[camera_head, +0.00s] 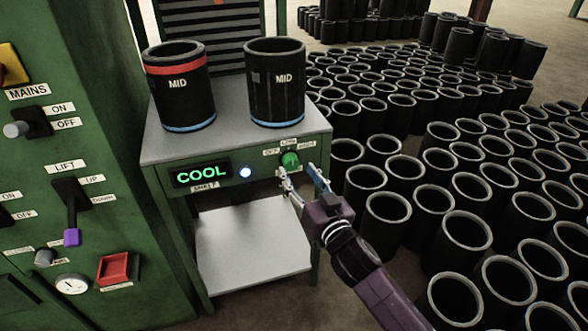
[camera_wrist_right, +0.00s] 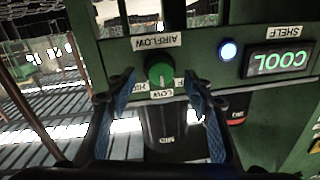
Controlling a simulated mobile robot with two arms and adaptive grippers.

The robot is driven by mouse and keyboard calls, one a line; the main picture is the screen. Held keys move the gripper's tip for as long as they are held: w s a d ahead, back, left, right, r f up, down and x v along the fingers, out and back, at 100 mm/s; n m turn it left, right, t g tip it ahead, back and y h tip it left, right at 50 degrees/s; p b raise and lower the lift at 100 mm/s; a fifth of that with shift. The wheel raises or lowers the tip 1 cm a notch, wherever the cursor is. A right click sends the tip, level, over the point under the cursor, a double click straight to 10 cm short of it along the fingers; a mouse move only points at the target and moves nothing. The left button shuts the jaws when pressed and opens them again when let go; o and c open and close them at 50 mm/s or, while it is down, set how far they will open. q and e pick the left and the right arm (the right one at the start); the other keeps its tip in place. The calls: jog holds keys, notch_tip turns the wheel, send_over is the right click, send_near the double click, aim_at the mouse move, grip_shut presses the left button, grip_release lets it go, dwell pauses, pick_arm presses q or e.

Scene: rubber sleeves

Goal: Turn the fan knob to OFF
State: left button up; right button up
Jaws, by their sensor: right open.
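The fan knob (camera_head: 290,159) is a round green knob on the front edge of the grey bench, with small labels around it. In the right wrist view the knob (camera_wrist_right: 159,70) sits upside down near the label AIRFLOW, with a LOW label beside it; a pale line runs along its face. My right gripper (camera_head: 303,177) is open just in front of and below the knob. In the wrist view its two blue-padded fingers (camera_wrist_right: 160,92) stand apart on either side of the knob, with no clear contact. My left gripper is not in view.
A lit COOL display (camera_head: 202,173) and a glowing white-blue light (camera_head: 245,172) are left of the knob. Two black MID sleeves (camera_head: 276,82) stand on the bench top (camera_head: 230,128). A green switch panel (camera_head: 85,140) is at left. Many black sleeves crowd the floor at right.

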aim_at(293, 166)
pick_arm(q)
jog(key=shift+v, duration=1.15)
pick_arm(e)
jog(key=shift+x, duration=1.75)
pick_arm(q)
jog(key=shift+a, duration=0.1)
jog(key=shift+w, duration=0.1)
pick_arm(e)
jog(key=c, duration=1.2)
